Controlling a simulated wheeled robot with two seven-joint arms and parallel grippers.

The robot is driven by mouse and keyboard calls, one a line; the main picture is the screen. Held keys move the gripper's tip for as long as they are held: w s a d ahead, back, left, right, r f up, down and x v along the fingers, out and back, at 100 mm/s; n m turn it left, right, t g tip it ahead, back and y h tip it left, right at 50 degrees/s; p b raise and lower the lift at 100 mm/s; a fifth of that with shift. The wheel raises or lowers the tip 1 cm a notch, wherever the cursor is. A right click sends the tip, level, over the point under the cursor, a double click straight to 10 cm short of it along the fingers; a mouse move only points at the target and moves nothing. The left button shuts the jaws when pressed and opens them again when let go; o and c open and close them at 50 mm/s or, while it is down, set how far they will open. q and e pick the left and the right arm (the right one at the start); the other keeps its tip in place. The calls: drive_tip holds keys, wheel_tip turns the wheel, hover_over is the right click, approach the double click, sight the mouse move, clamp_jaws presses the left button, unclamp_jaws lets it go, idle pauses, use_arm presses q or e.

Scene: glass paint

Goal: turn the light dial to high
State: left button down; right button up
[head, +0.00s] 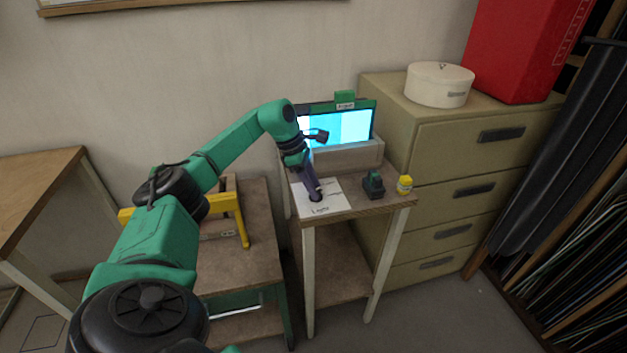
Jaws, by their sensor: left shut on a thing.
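The light dial (316,197) is a small dark knob on a white plate (327,206) with printed labels, on top of a small wooden stand. My left gripper (316,191) reaches down from above and is shut on the dial, covering most of it. Which way the dial points cannot be told, and the labels are too small to read fully. My right gripper is not in view.
A drawer cabinet (500,130) with a round white box (439,86) and a red box (523,50) is at right. A yellow frame (242,228) stands on the lower table at left.

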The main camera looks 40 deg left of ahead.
use_arm(q)
drive_tip(key=m, duration=0.2)
drive_tip(key=m+g, duration=0.1)
drive_tip(key=m, duration=0.1)
drive_tip(key=shift+w+g+h, duration=0.15)
drive_tip(key=shift+g+h, duration=0.15)
drive_tip(key=shift+m, duration=0.3)
drive_tip(key=c, duration=0.5)
unclamp_jaws()
drive_tip(key=shift+a+r, duration=0.1)
drive_tip(key=shift+r, duration=0.05)
drive_tip(key=shift+a+r, duration=0.15)
drive_tip(key=shift+r, duration=0.2)
drive_tip(key=p+v, duration=0.5)
drive_tip(key=v, duration=0.8)
drive_tip(key=shift+r, duration=0.4)
